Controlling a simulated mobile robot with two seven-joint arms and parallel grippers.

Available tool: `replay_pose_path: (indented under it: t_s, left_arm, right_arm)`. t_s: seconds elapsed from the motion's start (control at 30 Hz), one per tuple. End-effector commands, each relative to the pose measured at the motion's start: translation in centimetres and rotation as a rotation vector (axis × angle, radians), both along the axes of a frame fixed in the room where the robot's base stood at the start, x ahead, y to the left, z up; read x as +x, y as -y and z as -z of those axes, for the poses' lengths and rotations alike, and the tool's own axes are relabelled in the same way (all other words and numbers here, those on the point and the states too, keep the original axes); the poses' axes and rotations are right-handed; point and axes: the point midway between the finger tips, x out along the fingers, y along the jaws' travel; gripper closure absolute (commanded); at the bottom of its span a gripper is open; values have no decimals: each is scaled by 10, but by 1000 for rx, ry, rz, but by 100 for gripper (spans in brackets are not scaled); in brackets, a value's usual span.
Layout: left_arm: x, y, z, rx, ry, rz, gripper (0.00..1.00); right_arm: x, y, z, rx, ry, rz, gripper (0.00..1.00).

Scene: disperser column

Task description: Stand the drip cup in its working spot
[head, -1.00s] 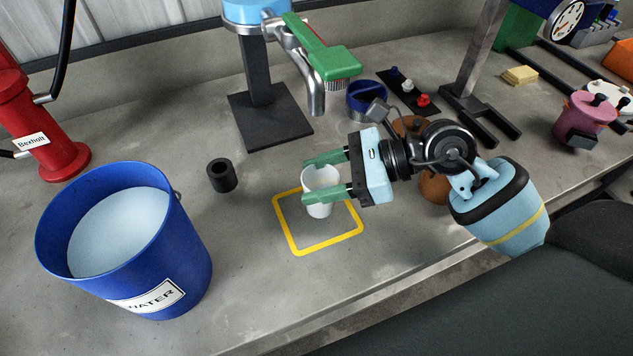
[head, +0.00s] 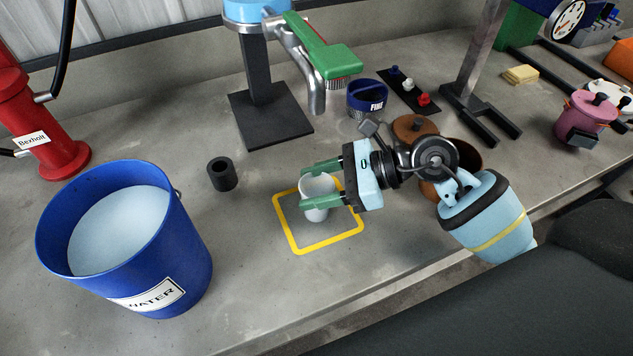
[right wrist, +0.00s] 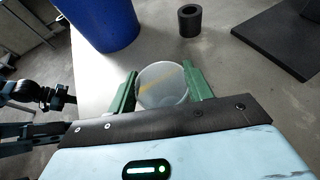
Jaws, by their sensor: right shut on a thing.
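The white drip cup (head: 316,205) is upright inside the yellow square outline (head: 299,250) on the bench, near its upper part. My right gripper (head: 312,186) comes in from the right, and its green fingers are shut on the cup from both sides. In the right wrist view the cup (right wrist: 163,86) sits between the green fingers, with its open rim toward the camera. I cannot tell whether the cup's base touches the bench.
The tap column's dark base (head: 240,115) is behind. A brown pot (head: 466,155) stands behind my right arm. The bench front is clear.

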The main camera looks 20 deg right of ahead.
Motion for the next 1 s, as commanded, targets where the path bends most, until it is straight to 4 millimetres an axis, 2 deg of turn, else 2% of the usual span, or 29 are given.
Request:
replay_pose_path:
  t_s: [0.03, 0.07, 0.2, 0.57, 0.77, 1.0]
  left_arm:
    - [-1, 0, 2, 0, -2, 0, 100]
    - [0, 0, 1, 0, -1, 0, 100]
    - [1, 0, 1, 0, 1, 0, 100]
    - [3, 0, -3, 0, 7, 0, 100]
    - [1, 0, 2, 0, 1, 0, 100]
    - [-3, 0, 9, 0, -9, 0, 100]
  right_arm:
    - [0, 0, 3, 0, -2, -1, 71]
    - [0, 0, 2, 0, 0, -1, 46]
    - [0, 0, 1, 0, 0, -1, 28]
    - [0, 0, -3, 0, 1, 0, 28]
    - [-9, 24, -10, -5, -1, 2, 28]
    - [-25, 67, -28, -4, -4, 2, 28]
